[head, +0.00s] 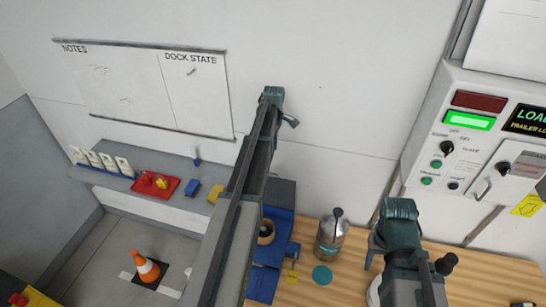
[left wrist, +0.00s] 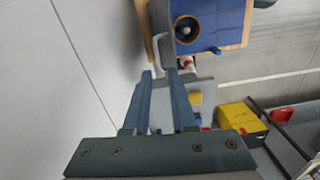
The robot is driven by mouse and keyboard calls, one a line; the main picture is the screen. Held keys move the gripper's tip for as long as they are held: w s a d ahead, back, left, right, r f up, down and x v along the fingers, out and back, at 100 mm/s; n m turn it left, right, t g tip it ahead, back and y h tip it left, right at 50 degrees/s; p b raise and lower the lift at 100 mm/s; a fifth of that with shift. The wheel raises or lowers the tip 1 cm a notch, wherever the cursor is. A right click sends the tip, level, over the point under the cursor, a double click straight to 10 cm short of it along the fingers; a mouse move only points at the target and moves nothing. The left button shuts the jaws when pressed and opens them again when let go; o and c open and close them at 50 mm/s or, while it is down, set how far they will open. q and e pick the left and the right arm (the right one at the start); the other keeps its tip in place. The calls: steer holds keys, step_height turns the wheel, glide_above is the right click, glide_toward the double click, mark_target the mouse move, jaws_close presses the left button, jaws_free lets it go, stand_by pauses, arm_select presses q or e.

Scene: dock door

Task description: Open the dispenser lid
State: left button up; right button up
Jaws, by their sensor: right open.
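A blue box-like unit (head: 263,283) with a dark round roll or opening (head: 266,232) stands on the wooden bench, partly hidden behind my left arm. It looks like the dispenser; I cannot tell its lid's state. In the left wrist view a blue unit (left wrist: 222,25) with a round opening shows at the top, beyond the fingers. My left gripper (head: 290,122) is raised in front of the white wall, above and apart from the unit. Its fingers (left wrist: 160,72) are parted with nothing held. My right gripper (head: 373,250) is open over the bench, right of the metal canister.
A metal canister (head: 331,240) and a teal disc (head: 322,274) stand on the bench (head: 335,293) between the blue unit and my right gripper. A control panel (head: 485,150) is on the right wall. A shelf with a red tray (head: 155,187) and a cone (head: 146,266) are left.

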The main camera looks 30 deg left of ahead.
arm_select(q)
steer(key=shift+n, duration=0.4)
steer(key=f+b, duration=0.4)
steer(key=a+f+b, duration=0.1)
steer(key=f+b, duration=0.3)
steer(key=b, duration=0.1)
steer(key=f+b, duration=0.4)
steer(key=f, duration=0.1)
steer(key=shift+w+a+f+b, duration=0.1)
steer(key=shift+a+b, duration=0.1)
steer(key=shift+b, duration=0.2)
jaws_close()
stand_by(0.9)
